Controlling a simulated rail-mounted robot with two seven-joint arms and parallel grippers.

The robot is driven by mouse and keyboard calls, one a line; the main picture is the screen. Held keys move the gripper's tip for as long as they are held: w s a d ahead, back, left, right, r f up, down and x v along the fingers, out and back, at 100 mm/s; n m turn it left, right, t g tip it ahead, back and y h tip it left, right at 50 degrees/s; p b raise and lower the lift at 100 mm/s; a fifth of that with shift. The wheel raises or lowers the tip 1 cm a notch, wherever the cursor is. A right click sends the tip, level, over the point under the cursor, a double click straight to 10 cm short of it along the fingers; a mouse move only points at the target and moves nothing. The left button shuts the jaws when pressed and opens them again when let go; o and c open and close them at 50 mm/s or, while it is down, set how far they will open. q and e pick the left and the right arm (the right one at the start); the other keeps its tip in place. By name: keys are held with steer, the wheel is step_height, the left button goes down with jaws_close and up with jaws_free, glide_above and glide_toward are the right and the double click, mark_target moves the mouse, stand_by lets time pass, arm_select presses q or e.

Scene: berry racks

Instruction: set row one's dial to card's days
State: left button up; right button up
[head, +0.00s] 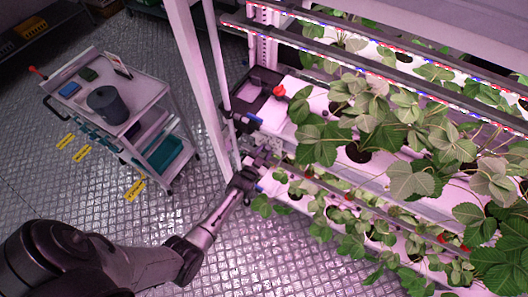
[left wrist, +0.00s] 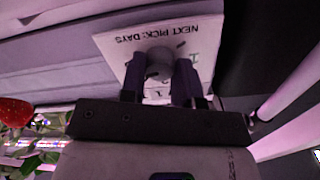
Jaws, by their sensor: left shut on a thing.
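My left gripper (head: 258,160) reaches the left end of the planted rack in the head view. In the left wrist view its two dark fingers (left wrist: 161,80) are shut on a grey round dial knob (left wrist: 159,56), one finger on each side. The knob sits on a white dial plate (left wrist: 205,42) that reads "NEXT PICK: DAYS", upside down in this view. A few numerals show around the knob; the fingers hide others, and the pointer's setting is unclear. I cannot make out a days card for certain. My right gripper is in neither view.
Strawberry plants (head: 380,120) fill the rack's tiers on the right. A red berry (left wrist: 15,112) hangs left of the gripper in the wrist view. A white upright post (head: 196,80) stands near the rack's end. A trolley (head: 150,92) carries a grey pot (head: 107,105). Floor between is clear.

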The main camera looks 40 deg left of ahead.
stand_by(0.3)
arm_select(q)
steer(key=o, duration=0.9)
steer(key=shift+s+d, duration=0.1)
steer(key=shift+s, duration=0.45)
steer(key=s, duration=0.4)
steer(key=s+d, duration=0.1)
steer(key=s, duration=0.3)
steer(key=s+d, duration=0.1)
steer(key=s, duration=0.3)
steer(key=shift+s+d, duration=0.25)
